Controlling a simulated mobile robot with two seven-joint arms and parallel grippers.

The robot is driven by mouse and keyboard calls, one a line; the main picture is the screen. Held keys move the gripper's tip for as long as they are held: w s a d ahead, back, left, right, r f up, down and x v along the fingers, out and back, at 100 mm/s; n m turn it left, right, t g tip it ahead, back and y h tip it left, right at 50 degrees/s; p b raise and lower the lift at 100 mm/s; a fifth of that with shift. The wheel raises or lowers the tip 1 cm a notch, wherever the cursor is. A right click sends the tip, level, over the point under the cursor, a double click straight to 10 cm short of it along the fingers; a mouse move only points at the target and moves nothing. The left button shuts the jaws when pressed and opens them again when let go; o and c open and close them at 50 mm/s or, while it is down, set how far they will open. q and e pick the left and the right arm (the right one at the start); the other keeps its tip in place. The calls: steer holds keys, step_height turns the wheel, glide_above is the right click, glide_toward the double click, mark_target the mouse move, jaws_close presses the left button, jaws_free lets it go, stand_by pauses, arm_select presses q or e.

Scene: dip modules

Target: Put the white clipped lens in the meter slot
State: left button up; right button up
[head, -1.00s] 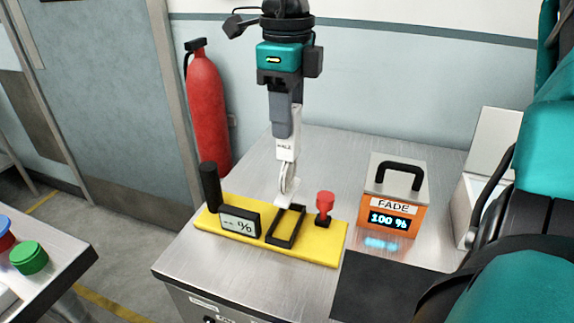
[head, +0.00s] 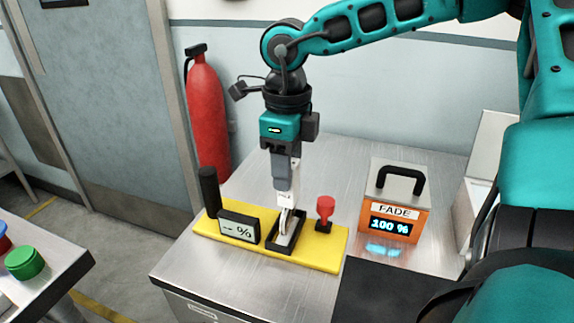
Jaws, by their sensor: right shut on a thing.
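The meter is a yellow base (head: 318,260) on the steel table. It carries a small display (head: 239,229) reading "-- %", a black post (head: 209,190), a black rectangular frame slot (head: 286,247) and a red knob (head: 325,208). My right gripper (head: 286,200) points straight down over the slot, shut on the white clipped lens (head: 287,220). The lens's lower part is within the slot's outline. The gripper hides part of it, so I cannot tell whether it rests on the slot floor. My left gripper does not show.
An orange FADE box (head: 395,220) reading "100 %" with a black handle stands right of the meter. A dark mat (head: 385,290) lies in front of it. A green button (head: 24,262) is on another table at left. A red fire extinguisher (head: 207,120) stands behind.

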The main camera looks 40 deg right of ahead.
steer(key=o, duration=1.2)
steer(key=shift+o, duration=0.2)
step_height(320, 180, up, 12)
steer(key=p, duration=0.1)
steer(key=shift+p, duration=0.3)
steer(key=shift+s, duration=0.1)
